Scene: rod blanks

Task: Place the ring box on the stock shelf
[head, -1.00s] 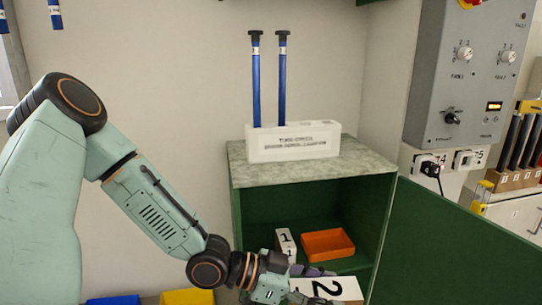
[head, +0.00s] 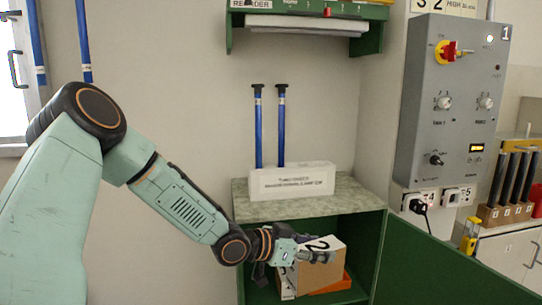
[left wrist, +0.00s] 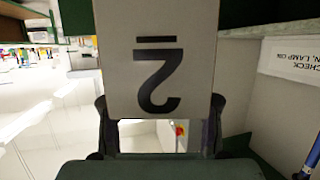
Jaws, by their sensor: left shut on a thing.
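A white and brown box marked 2 (head: 320,268), which I take for the ring box, is in my left gripper (head: 312,254). The gripper is shut on it and holds it at the open front of the green cabinet (head: 382,250). In the left wrist view the box face with an upside-down 2 (left wrist: 155,60) fills the middle, between the two fingers (left wrist: 160,118). Whether the box touches anything inside the cabinet is hidden. A green wall shelf (head: 234,42) hangs above. I cannot tell which one is the stock shelf. My right gripper does not show.
In the cabinet, an orange tray (head: 346,284) and a white box (head: 286,288) are partly hidden behind the held box. The green door (head: 440,262) stands open to the right.

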